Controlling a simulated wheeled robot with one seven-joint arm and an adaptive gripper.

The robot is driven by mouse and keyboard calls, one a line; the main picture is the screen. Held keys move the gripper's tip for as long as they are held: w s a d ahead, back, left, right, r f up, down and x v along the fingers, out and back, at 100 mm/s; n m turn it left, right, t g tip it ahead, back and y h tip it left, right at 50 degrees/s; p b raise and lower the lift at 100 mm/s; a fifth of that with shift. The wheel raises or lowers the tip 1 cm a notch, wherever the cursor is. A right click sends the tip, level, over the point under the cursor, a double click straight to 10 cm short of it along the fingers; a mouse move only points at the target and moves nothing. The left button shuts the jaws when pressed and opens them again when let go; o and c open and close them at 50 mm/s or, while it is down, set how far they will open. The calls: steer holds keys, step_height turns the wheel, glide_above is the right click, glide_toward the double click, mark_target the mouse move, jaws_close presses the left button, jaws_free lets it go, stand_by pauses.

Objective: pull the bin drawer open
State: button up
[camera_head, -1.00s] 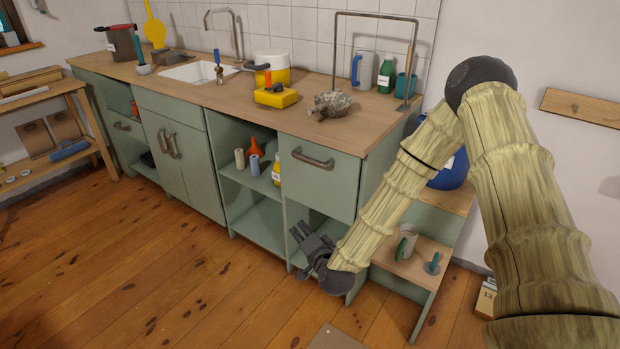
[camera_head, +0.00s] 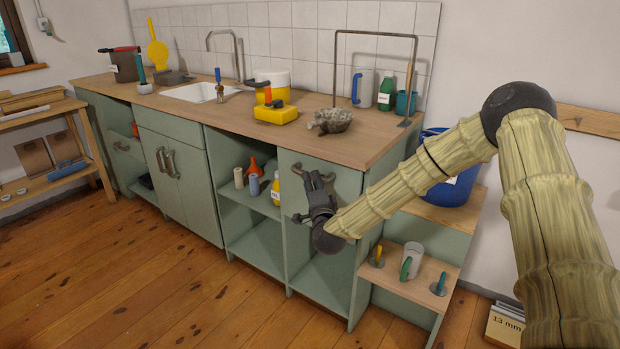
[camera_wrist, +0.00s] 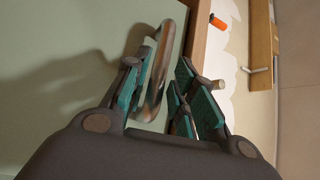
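The drawer (camera_head: 347,182) is the pale green front at the right end of the counter, and it looks closed. Its curved metal handle (camera_head: 297,167) is partly hidden behind my gripper (camera_head: 316,181) in the head view. In the wrist view, the handle (camera_wrist: 164,68) runs between the teal-padded fingers, with the pale green drawer front (camera_wrist: 60,60) behind and to the left. The fingers are apart, with the left pads close beside the bar; I cannot tell whether they touch it.
Open shelves (camera_head: 250,205) with bottles and small items are left of the drawer. The wooden floor (camera_head: 150,290) in front is clear.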

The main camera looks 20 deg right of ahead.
steer(key=shift+w+d+r, duration=0.1)
steer(key=shift+w, duration=0.8)
steer(key=shift+w+d+r, duration=0.1)
steer(key=shift+w, duration=0.8)
jaws_close()
